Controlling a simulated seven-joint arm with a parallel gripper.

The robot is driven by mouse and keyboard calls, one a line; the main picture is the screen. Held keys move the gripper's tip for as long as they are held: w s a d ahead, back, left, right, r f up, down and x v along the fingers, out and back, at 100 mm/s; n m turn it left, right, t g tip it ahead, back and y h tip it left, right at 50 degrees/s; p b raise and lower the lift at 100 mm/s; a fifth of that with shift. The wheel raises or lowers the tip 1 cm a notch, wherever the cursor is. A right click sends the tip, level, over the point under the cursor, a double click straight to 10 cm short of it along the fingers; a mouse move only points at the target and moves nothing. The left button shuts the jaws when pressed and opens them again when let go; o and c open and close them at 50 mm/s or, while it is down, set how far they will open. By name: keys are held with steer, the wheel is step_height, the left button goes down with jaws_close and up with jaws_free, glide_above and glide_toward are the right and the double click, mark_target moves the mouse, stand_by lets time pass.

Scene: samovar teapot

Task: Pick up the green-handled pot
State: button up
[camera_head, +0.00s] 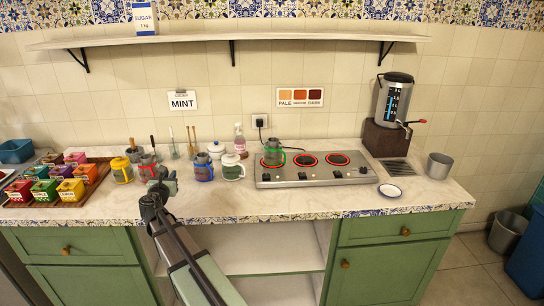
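A grey metal pot with a green handle and band (273,153) stands upright on the left burner of the stove (312,181). A pale pot or mug with green trim (233,170) stands on the counter just left of the stove. My gripper (163,178) is at the counter's front, left of both, beyond the end of my arm that rises from the bottom. It is apart from the green-handled pot. Its fingers are small and dark, so I cannot see whether they are open or shut.
A blue-trimmed pot (203,168) and a yellow-trimmed pot (121,170) stand near my gripper. Several coloured boxes sit on a wooden tray (98,186) at left. A samovar (393,100) and metal cup (438,166) are at right. A shelf (180,40) hangs above.

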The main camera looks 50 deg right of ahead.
steer(key=s+d+f+m+g+h, duration=0.1)
steer(key=s+d, duration=0.5)
steer(key=d, duration=0.2)
steer(key=s+d+m+g+h, duration=0.1)
steer(key=s+d+h, duration=0.1)
steer(key=s+d, duration=0.6)
steer(key=m+g+h, duration=0.1)
steer(key=g+h, duration=0.1)
glide_toward(285, 159)
steer(key=x, duration=0.5)
steer(key=shift+w+r, duration=0.2)
steer(key=shift+w, duration=0.1)
steer(key=shift+f+x, duration=0.15)
steer(key=shift+x, duration=0.75)
steer(key=shift+f+x, duration=0.2)
steer(key=shift+x, duration=0.7)
steer(key=shift+f+x, duration=0.15)
steer(key=shift+x, duration=0.75)
steer(key=shift+s, duration=0.15)
jaws_close()
